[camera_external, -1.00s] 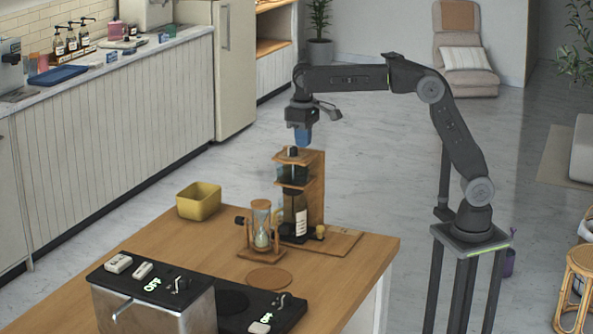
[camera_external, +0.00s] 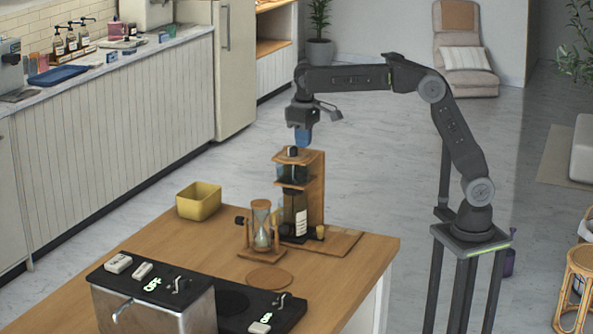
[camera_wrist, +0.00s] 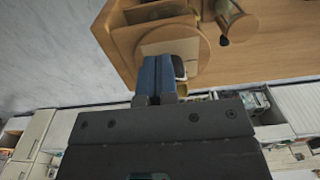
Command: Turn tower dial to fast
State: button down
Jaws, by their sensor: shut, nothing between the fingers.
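The wooden drip tower (camera_external: 315,190) stands at the back edge of the wooden cart top, with dark glass vessels and a bottle in it. A small black knob (camera_external: 292,151) sits on its top plate. In the wrist view the knob (camera_wrist: 179,66) shows partly behind my fingers, over the round wooden top plate (camera_wrist: 203,50). My gripper (camera_external: 303,143) points down just above the tower top, close to the knob. Its blue fingers (camera_wrist: 158,60) are shut with nothing between them. I cannot tell whether they touch the knob. Any speed markings are too small or hidden.
An hourglass in a wooden frame (camera_external: 262,228) stands left of the tower. A yellow bin (camera_external: 199,201) sits at the cart's back left. A round coaster (camera_external: 269,278) and black-topped machines (camera_external: 150,285) are nearer the front. The air right of the tower is clear.

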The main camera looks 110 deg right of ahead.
aim_at(302, 159)
jog(key=shift+w+a+f, duration=0.1)
jog(key=shift+a+f, duration=0.1)
jog(key=shift+f, duration=0.5)
jog(key=shift+w+a, duration=0.35)
jog(key=shift+a, duration=0.1)
jog(key=shift+w+a, duration=0.25)
jog(key=shift+w, duration=0.15)
jog(key=shift+s+a, duration=0.15)
jog(key=shift+a, duration=0.25)
jog(key=shift+r, duration=0.35)
notch_tip(302, 159, up, 6)
jog(key=shift+d+f, duration=0.15)
